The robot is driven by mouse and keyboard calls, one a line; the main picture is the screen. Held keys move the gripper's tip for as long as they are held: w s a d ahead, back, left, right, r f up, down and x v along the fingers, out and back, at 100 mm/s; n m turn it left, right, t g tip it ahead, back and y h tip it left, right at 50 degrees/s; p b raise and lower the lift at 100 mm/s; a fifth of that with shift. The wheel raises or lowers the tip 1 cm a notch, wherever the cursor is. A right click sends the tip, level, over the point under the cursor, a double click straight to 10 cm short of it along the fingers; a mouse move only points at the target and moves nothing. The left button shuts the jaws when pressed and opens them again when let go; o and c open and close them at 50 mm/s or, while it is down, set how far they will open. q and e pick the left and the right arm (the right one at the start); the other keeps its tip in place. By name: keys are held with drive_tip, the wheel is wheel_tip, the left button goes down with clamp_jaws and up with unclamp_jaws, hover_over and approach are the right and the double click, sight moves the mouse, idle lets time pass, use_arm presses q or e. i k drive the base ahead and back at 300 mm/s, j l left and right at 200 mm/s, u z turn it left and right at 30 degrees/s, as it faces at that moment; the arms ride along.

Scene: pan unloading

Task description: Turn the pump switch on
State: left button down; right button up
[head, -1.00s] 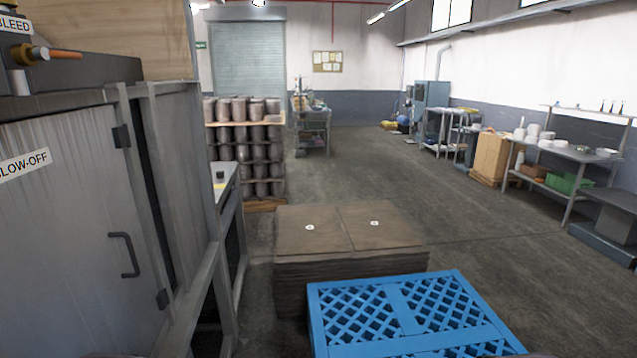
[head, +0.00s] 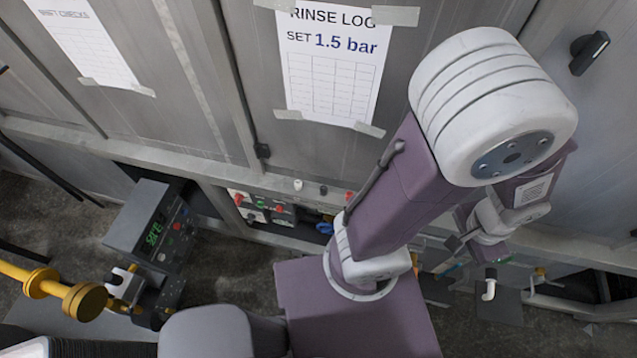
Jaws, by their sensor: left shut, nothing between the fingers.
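My left arm rises across the middle and right and folds down again at the right. My left gripper (head: 458,243) is small and partly hidden near the machine's lower frame, right of these switches. It is shut and empty, apart from the switches. My right gripper is not in view.
A grey control box (head: 152,232) with a green display stands at the left, beside a yellow pipe with a valve (head: 84,300). A rinse log sheet (head: 333,70) is taped to the panel. A black handle (head: 590,53) is at upper right.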

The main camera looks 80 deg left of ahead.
sight(238, 198)
drive_tip(key=l+u, duration=0.15)
drive_tip(key=u, duration=0.3)
drive_tip(key=k+u, duration=0.1)
drive_tip(key=u, duration=0.35)
drive_tip(key=k+l+u, duration=0.1)
drive_tip(key=u, duration=0.35)
drive_tip(key=k+l+u, duration=0.1)
drive_tip(key=u, duration=0.8)
drive_tip(key=k+u, duration=0.15)
drive_tip(key=u, duration=0.3)
drive_tip(key=k+u, duration=0.1)
drive_tip(key=u, duration=0.35)
